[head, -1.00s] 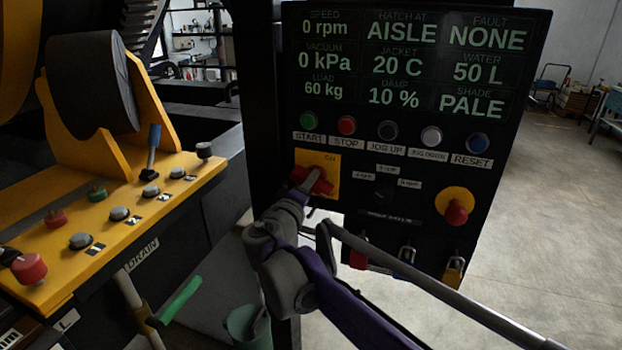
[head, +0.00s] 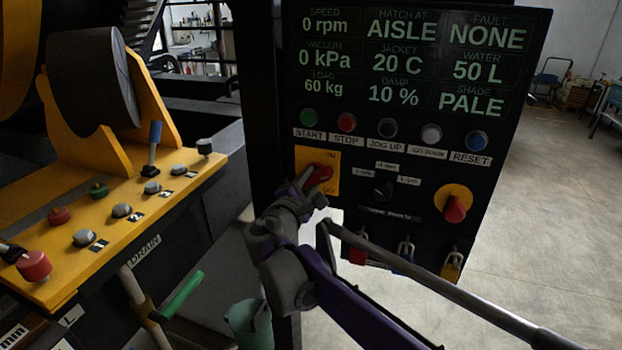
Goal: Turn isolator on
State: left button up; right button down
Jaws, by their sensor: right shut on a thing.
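The isolator is a red rotary handle (head: 321,175) on a yellow plate (head: 331,160) marked ON at the top and OFF lower down. It sits at the left of the black control panel, below the START button. Its right end tilts up toward the ON mark. My right gripper (head: 308,190) is at the lower left of the handle and shut on it; its fingers hide part of the handle and plate. My left gripper is not in view.
The panel has a row of buttons, a black selector (head: 383,188), a red emergency button (head: 455,209) and hanging padlocks (head: 405,252). A yellow console (head: 150,205) with knobs stands left. A green container (head: 250,322) is below. Open floor lies right.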

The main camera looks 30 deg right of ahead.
jog(key=shift+n, duration=1.5)
jog(key=c, duration=0.6)
grip_release()
jog(key=shift+c, duration=0.2)
jog(key=b+v, duration=0.1)
jog(key=v, duration=1)
jog(key=shift+d, duration=0.1)
